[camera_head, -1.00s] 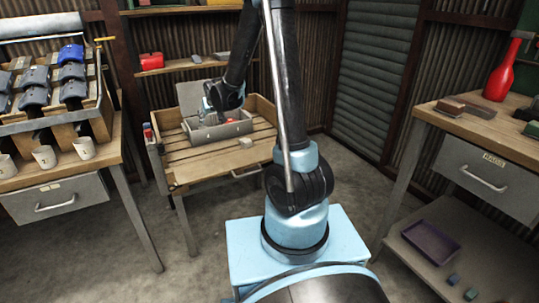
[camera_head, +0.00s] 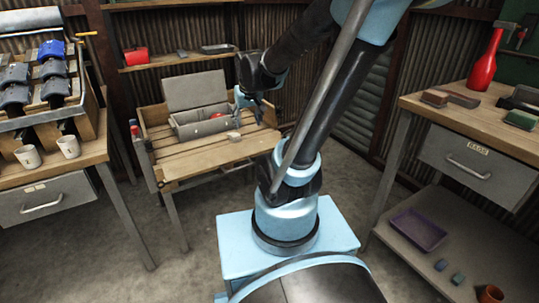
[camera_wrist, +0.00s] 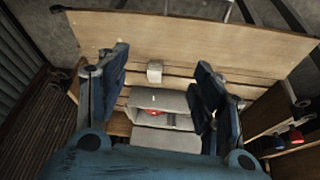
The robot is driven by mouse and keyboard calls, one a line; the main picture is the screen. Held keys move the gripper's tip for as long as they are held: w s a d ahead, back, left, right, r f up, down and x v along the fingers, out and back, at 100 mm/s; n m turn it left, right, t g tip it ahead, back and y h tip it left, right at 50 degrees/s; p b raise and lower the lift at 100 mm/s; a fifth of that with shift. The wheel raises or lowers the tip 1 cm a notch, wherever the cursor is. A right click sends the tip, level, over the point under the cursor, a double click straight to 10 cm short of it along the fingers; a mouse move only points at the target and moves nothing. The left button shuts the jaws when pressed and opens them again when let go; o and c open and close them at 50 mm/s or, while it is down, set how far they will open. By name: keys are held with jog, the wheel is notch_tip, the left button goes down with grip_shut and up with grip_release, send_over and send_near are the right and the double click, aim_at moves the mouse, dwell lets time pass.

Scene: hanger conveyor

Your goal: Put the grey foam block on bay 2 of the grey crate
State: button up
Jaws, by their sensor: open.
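A small pale grey block, which looks like the foam block (camera_head: 234,136), lies on the slatted wooden table just in front of the grey crate (camera_head: 203,129). The block also shows in the wrist view (camera_wrist: 154,72), between my fingers but farther away. The crate's lid stands open at its back. Something red (camera_head: 217,116) is in the crate; bay numbers are too small to read. My gripper (camera_head: 250,107) is open and empty above the right side of the table, right of the crate. Its two fingers frame the wrist view (camera_wrist: 162,64).
The wooden table (camera_head: 205,158) has low side walls and bare slats in front. A bench with cups (camera_head: 28,156) stands left. A workbench (camera_head: 455,127) with a red bottle (camera_head: 485,60) stands right. A shelf (camera_head: 175,62) hangs behind.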

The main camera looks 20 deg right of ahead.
jog(key=s+d+f+g, duration=0.1)
jog(key=s+d+f, duration=0.1)
jog(key=s, duration=0.7)
jog(key=s+d+f+m+g, duration=0.1)
jog(key=s+d+f, duration=0.1)
jog(key=s, duration=0.6)
jog(key=shift+s+d+f+g, duration=0.15)
jog(key=shift+s+f+g, duration=0.15)
jog(key=shift+s+f, duration=0.1)
